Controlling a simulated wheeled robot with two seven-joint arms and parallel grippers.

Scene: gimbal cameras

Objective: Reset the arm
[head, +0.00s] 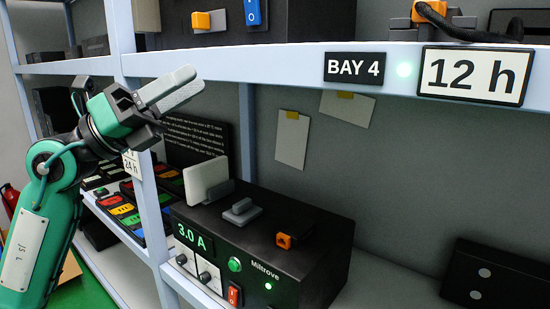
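My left arm, green with a grey gripper (183,86), reaches in from the left in the head view. The gripper is raised in front of the shelf rack's upright, with its fingers pointing up and to the right. The two grey fingers lie close side by side, and I see nothing between them. From this angle I cannot tell whether they are open or shut. My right arm and gripper are not in view.
A blue-grey shelf rack (250,58) stands close, with BAY 4 (354,68) and 12 h (473,76) labels. A black power unit (305,249) reading 3.0 A sits on the lower shelf. Trays of coloured blocks (124,209) lie left of it. A black box (497,281) is at right.

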